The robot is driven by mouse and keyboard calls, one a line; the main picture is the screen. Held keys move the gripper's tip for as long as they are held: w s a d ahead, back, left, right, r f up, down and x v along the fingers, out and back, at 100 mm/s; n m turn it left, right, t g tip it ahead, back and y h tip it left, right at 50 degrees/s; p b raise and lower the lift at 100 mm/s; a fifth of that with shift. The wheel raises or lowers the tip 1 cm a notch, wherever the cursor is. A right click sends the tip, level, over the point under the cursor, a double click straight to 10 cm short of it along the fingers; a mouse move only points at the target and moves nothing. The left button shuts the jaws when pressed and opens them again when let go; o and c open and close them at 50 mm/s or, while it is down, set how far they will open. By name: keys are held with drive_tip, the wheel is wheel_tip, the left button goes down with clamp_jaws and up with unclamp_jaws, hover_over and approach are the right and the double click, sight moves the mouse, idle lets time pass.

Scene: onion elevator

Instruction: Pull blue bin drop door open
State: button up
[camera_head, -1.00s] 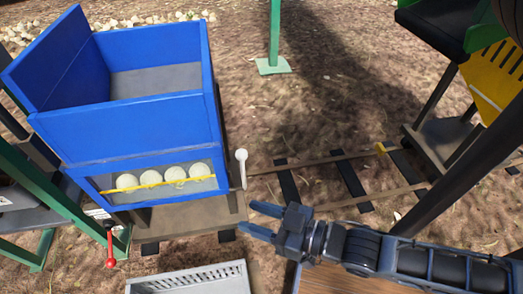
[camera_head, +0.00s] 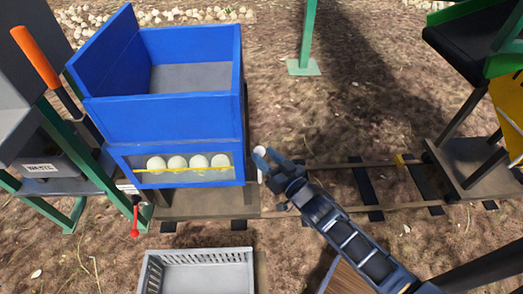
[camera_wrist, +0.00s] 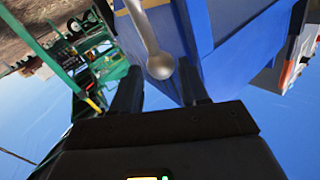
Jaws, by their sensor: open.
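The blue bin (camera_head: 165,115) stands left of centre in the head view, open at the top. Its drop door (camera_head: 185,168) is on the lower front, with a yellow bar across it and several pale onions behind. A light lever with a round knob (camera_head: 261,150) stands at the bin's right side. My gripper (camera_head: 264,163) is open at that lever. In the wrist view the lever's ball end (camera_wrist: 160,66) hangs between and beyond my two fingers (camera_wrist: 160,90), with the blue bin wall (camera_wrist: 235,35) beside it. I cannot tell whether a finger touches the lever.
A grey crate (camera_head: 200,255) sits on the ground in front of the bin. A red-knobbed lever (camera_head: 135,228) and an orange-handled lever (camera_head: 38,60) are at the left. Rails (camera_head: 360,185) run to the right. A green post (camera_head: 306,40) stands behind.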

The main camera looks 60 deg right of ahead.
drive_tip(key=shift+x, duration=1.65)
clamp_jaws()
